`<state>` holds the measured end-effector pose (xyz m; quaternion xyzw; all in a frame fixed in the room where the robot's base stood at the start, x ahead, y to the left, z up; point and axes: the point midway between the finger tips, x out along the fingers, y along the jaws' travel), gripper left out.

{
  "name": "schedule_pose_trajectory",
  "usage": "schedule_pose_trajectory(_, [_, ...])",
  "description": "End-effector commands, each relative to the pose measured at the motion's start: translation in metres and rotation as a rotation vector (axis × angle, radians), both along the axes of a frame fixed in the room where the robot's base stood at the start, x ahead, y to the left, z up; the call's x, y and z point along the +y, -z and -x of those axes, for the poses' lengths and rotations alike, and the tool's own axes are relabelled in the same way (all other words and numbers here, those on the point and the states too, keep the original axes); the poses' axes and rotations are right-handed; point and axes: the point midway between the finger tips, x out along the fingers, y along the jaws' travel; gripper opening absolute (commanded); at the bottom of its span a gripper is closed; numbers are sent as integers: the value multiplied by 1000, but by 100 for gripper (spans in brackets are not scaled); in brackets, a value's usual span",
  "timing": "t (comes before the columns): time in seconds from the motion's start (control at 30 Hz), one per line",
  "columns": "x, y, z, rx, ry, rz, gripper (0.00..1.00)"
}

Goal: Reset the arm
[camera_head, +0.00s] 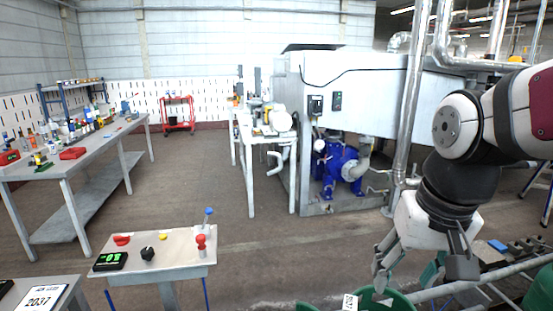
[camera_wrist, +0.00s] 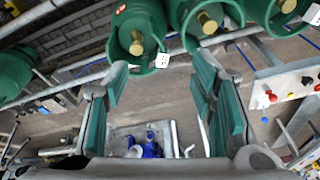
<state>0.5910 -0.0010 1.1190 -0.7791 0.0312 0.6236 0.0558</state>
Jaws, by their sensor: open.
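My gripper (camera_head: 418,268) hangs at the lower right of the head view, below my white and black arm, with its fingers pointing down. In the wrist view its green-padded fingers (camera_wrist: 158,95) stand wide apart with nothing between them. Green gas cylinders with brass valves line the top of the wrist view; one cylinder (camera_wrist: 138,35) lies just beyond the fingertips, apart from them. A green cylinder (camera_head: 398,302) also shows at the bottom of the head view below the gripper, partly cut off by the frame edge.
A metal conveyor rail (camera_head: 480,283) runs at the lower right. A control stand (camera_head: 180,258) with buttons and a lever stands front left. A long grey workbench (camera_head: 90,140) with bottles is at the left. A large white machine (camera_head: 365,85) stands behind. The floor between is clear.

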Motion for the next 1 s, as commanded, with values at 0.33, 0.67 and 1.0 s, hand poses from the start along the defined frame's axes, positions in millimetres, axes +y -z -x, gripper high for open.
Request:
schedule_pose_trajectory(0.33, [-2, -31, 90, -110, -83, 41, 51])
schedule_pose_trajectory(0.67, [-2, -32, 120, -144, -115, 64, 51])
schedule_pose_trajectory(1.0, [-2, -31, 120, -144, -114, 64, 51])
